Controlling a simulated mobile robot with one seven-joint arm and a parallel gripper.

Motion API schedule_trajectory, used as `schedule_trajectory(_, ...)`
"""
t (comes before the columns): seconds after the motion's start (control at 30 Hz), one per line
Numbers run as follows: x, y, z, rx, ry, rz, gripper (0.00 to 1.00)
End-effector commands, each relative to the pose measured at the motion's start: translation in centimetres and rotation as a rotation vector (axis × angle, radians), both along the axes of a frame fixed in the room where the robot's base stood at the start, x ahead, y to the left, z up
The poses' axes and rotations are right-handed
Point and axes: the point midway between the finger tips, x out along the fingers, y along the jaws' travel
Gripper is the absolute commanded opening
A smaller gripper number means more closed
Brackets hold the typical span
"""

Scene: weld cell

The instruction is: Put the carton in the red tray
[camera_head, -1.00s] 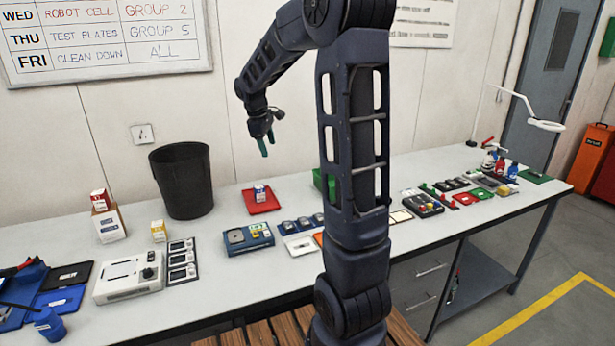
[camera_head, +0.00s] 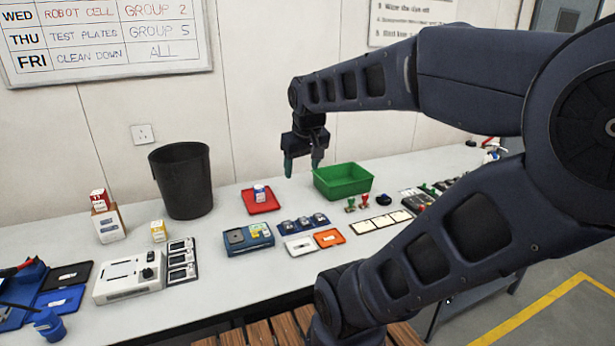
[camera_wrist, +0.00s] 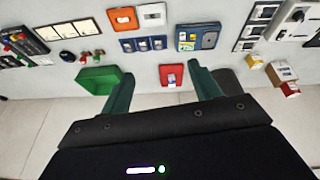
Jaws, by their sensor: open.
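The red tray (camera_head: 250,209) lies flat on the bench, right of the black bin. A small white and blue carton (camera_head: 260,192) stands inside it. The tray also shows in the wrist view (camera_wrist: 166,71), between my fingers and well beyond them. My gripper (camera_head: 303,165) is open and empty, raised above the bench near the green bin; its two green fingers are spread apart in the wrist view (camera_wrist: 160,73).
A tall black bin (camera_head: 182,180) stands left of the tray, and a green open bin (camera_head: 343,190) stands to its right. A blue device (camera_head: 248,238) and several small modules sit in front of the tray. A wall is close behind the bench.

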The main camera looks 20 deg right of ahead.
Motion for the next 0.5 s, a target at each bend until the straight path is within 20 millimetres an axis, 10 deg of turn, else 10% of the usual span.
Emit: schedule_trajectory(0.5, -3.9, 0.2, -1.5, 0.08, -0.045, -0.113, 0.62)
